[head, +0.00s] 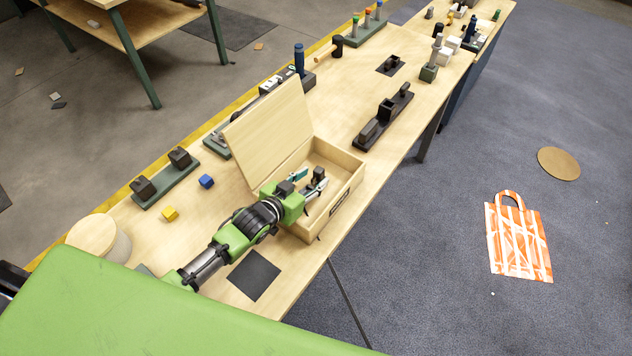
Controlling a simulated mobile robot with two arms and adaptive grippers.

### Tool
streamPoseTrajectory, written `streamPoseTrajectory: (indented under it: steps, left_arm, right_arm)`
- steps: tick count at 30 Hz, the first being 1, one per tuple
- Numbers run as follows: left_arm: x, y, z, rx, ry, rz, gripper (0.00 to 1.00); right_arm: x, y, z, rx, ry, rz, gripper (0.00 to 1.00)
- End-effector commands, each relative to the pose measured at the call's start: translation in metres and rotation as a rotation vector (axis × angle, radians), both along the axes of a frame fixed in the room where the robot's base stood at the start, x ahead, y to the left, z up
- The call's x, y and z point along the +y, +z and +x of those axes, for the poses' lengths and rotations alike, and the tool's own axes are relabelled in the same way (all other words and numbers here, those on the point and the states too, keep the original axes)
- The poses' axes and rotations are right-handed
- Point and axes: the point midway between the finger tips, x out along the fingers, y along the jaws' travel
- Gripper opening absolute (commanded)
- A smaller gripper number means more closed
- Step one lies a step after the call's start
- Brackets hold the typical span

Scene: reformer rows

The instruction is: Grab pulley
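My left gripper (307,183) reaches over the near side of an open wooden box (346,187) on the workbench. Its fingers, with teal parts, look spread apart. A small dark object (318,174) shows inside the box, close to the fingertips; it may be the pulley, but it is too small to be sure. I cannot tell whether the fingers touch it. The box lid (268,122) stands raised on the left, and the gripper hides part of the box's inside. My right gripper is not in view.
Left of the box are a blue cube (206,181), a yellow block (170,213) and a green base with dark blocks (165,183). A black plane (383,119) lies behind the box. A dark square mat (254,275) lies in front. An orange-and-white bag (518,240) is on the floor.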

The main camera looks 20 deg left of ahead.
Motion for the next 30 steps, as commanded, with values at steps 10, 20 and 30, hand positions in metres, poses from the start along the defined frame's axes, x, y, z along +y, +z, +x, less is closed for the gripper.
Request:
streamPoseTrajectory:
  steps: [10,20,30]
  left_arm:
    - [-0.006,-0.007,0.016,0.000,-0.001,0.000,0.39]
    - [-0.005,-0.007,0.016,0.000,0.000,-0.001,0.00]
    - [-0.006,-0.001,0.017,-0.004,-0.001,-0.002,0.00]
  right_arm:
    - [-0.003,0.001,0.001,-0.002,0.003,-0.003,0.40]
    - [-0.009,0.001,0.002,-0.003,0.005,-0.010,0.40]
    - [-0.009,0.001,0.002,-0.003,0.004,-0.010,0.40]
